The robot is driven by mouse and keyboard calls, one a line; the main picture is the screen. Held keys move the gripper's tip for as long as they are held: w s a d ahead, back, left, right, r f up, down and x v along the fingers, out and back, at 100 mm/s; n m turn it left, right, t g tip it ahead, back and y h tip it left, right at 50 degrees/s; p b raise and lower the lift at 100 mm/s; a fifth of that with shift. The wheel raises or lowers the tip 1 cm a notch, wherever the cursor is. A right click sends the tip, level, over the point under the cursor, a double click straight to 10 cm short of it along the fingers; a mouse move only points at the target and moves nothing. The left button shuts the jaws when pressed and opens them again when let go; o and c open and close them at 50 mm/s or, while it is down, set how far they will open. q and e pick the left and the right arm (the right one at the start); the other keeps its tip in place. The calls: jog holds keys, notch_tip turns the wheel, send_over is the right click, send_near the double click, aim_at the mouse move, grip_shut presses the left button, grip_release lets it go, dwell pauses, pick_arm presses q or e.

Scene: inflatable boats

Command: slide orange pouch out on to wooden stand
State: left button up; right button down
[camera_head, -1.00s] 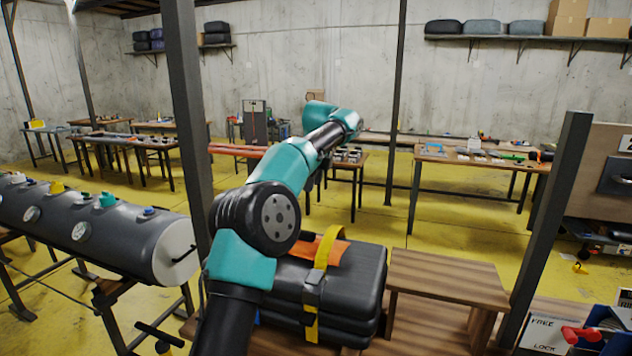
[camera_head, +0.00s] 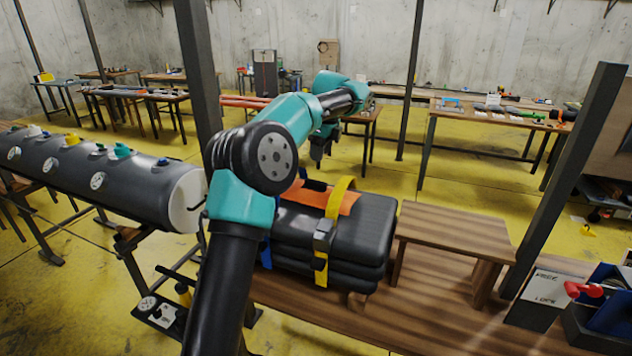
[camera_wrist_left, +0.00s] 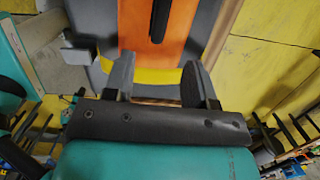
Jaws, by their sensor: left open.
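The orange pouch (camera_head: 312,196) lies flat on top of a dark grey folded stack (camera_head: 365,221), with a yellow strap (camera_head: 340,197) crossing over it. In the left wrist view the orange pouch (camera_wrist_left: 136,22) shows ahead of the fingers, with a black strip on it. The wooden stand (camera_head: 455,232) is right of the stack, close beside it, with a bare top. My left gripper (camera_head: 319,158) is above and behind the pouch, fingers pointing down. In the wrist view my left gripper (camera_wrist_left: 157,80) has its fingers apart with nothing clearly between them. My right gripper is not in view.
A grey cylinder (camera_head: 100,170) with several coloured valves lies at left. Dark posts (camera_head: 565,190) stand at right and left. The wooden table top (camera_head: 420,300) is bare in front of the stand. A blue bin (camera_head: 610,310) is at far right.

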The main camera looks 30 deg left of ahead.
aim_at(316, 181)
pick_arm(q)
jog(key=f, duration=0.3)
jog(key=a+f, duration=0.1)
jog(key=f, duration=0.7)
jog(key=shift+s+a, duration=0.1)
jog(key=shift+a, duration=0.25)
jog(key=shift+c, duration=0.4)
grip_shut()
